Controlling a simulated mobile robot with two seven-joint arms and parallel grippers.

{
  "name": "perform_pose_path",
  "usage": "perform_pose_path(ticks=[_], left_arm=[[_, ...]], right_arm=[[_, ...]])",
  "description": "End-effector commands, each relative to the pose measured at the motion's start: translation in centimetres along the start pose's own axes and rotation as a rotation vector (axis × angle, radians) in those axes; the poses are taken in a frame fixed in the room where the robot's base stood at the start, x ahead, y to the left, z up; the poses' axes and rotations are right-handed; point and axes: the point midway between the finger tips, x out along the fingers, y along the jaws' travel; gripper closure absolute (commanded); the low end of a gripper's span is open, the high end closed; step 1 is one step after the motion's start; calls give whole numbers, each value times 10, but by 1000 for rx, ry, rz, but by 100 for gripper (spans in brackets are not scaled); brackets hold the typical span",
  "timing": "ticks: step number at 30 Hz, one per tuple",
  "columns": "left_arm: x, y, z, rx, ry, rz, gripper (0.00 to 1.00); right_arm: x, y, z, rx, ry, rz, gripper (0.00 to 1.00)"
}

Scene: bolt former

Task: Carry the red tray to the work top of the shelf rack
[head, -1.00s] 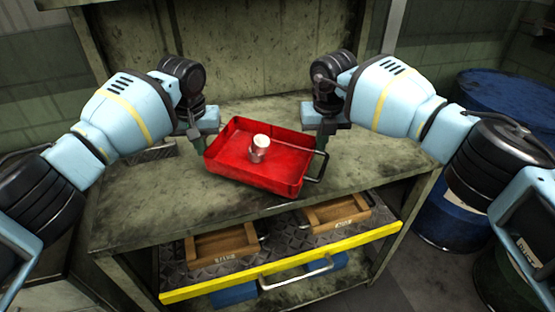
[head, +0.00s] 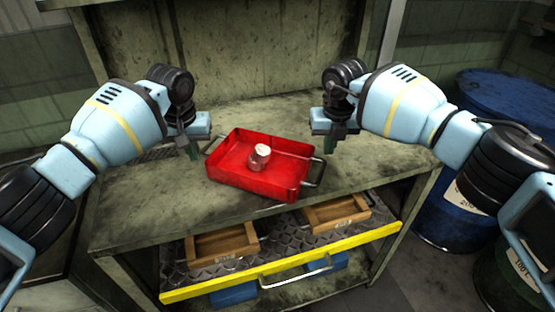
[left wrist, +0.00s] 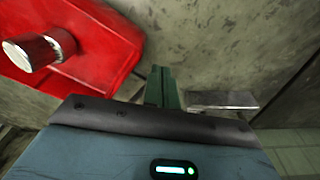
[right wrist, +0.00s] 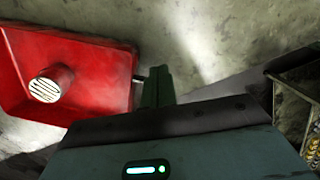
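The red tray (head: 232,180) sits on the work top (head: 140,215) of the shelf rack, turned slightly, and appears to rest flat. A short metal cylinder (head: 260,157) stands inside it; it also shows in the left wrist view (left wrist: 38,50) and the right wrist view (right wrist: 51,84). My left gripper (head: 194,150) is beside the tray's left handle, apart from it. My right gripper (head: 333,143) is above and right of the right handle (head: 318,173), apart from it. Both grippers hold nothing visible. Their green fingers overlap in the wrist views, hiding the gap between them.
Below the work top, a yellow-edged drawer (head: 285,265) stands open with wooden boxes (head: 222,247) in it. The rack's back panel (head: 250,50) rises behind. A blue drum (head: 505,100) stands to the right. The work top is clear in front of and behind the tray.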

Motion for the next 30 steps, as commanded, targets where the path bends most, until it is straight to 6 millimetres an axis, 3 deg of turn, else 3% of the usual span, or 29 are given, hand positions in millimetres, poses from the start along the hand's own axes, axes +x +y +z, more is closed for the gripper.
perform_pose_path(ticks=[4,9,14,30], left_arm=[[1,-6,0,-2,-2,-3,100],[1,-7,0,-3,-3,-4,78],[2,-7,0,-3,-3,-5,78],[-1,-8,0,-4,-3,-6,78]], right_arm=[[1,-6,0,1,2,-3,100],[2,-6,0,3,3,-5,100],[2,-7,0,4,3,-6,79],[2,-8,0,5,3,-7,78]])
